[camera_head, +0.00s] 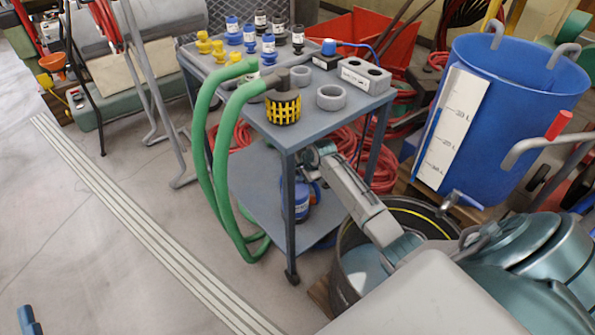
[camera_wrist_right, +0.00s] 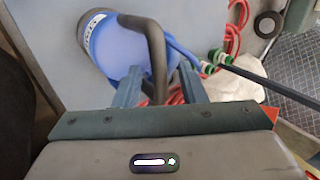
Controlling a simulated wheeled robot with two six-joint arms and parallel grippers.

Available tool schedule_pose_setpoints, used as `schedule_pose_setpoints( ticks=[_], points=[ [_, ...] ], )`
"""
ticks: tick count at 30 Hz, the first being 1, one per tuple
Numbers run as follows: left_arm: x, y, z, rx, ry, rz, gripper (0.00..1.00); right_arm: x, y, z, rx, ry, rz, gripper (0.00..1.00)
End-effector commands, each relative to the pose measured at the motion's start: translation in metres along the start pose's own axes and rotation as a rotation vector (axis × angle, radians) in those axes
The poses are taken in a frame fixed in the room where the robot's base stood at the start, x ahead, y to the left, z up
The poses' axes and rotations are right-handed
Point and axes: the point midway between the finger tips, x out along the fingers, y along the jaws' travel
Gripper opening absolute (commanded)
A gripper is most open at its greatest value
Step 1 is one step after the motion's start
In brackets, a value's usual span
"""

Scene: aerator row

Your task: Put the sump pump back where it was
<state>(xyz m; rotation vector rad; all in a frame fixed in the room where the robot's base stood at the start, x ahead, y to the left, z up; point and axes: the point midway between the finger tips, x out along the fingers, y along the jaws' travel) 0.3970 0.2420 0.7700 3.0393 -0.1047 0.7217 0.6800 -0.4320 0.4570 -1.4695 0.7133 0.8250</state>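The sump pump is a blue cylinder with a white label. In the head view, the pump (camera_head: 301,207) is partly hidden behind a leg of the grey cart (camera_head: 240,178), at its lower shelf. In the right wrist view, the pump (camera_wrist_right: 128,55) shows its dark end and a thick dark handle. My right gripper (camera_wrist_right: 160,78) has its fingers apart, with the handle between them and gaps showing beside it. In the head view, my right arm reaches in below the cart top. A dark blue piece at the lower left looks like part of my left gripper (camera_head: 28,320).
A black tub (camera_head: 345,285) holding water stands right of the cart, under my right arm. A blue tank (camera_head: 505,110) stands behind it. Green hoses (camera_head: 203,140) hang off the cart's left side. Red hose (camera_head: 382,160) lies behind the cart.

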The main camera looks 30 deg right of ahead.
Motion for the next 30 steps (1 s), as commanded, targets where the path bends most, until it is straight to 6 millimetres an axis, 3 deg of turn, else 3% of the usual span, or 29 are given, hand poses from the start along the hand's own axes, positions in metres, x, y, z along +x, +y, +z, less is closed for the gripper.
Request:
schedule_pose_setpoints(
  ticks=[11, 17, 24, 30],
  points=[
    [0.001, 0.0, -0.001, -0.001, -0.001, 0.0, 0.63, -0.004, -0.001, 0.0, -0.001, 0.0, -0.001, 0.38],
    [-0.013, 0.001, 0.031, -0.025, -0.197, -0.007, 0.63, -0.022, -0.002, -0.001, -0.001, 0.001, 0.0, 0.38],
    [-0.046, 0.005, 0.077, -0.067, -0.501, -0.012, 0.63, -0.053, -0.002, -0.001, -0.002, 0.002, -0.001, 0.38],
    [-0.085, 0.011, 0.108, -0.103, -0.75, -0.01, 0.63, -0.072, 0.029, -0.001, -0.003, 0.002, 0.003, 0.38]
  ],
)
